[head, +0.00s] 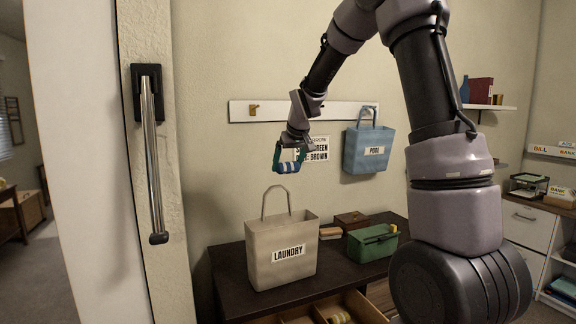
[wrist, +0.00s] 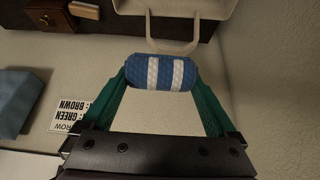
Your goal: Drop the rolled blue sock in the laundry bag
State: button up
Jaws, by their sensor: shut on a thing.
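The rolled blue sock (head: 287,167) has white stripes. My gripper (head: 288,165) is shut on it and holds it in the air. In the wrist view the sock (wrist: 160,74) lies crosswise between my two green fingers (wrist: 162,84). The beige laundry bag (head: 262,262), labelled LAUNDRY, stands upright on the dark desk, with its handle raised. The sock is above the bag's handle in the head view, apart from it. In the wrist view the bag (wrist: 195,8) and its handle show just beyond the sock. The bag's inside is hidden.
A green box (head: 372,243) and a brown box (head: 352,220) stand on the desk (head: 232,272) right of the bag. An open drawer (head: 345,308) is below. A blue bag (head: 368,150) labelled PODE hangs from the wall rail (head: 300,109). A door handle (head: 152,150) is at left.

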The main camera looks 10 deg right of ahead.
aim_at(290, 171)
jog(key=shift+w+f, duration=0.15)
jog(key=shift+f, duration=2.8)
jog(key=o, duration=1)
jog(key=shift+c, duration=0.2)
jog(key=v, duration=0.9)
jog(key=shift+r, duration=0.15)
jog(key=shift+v, duration=0.75)
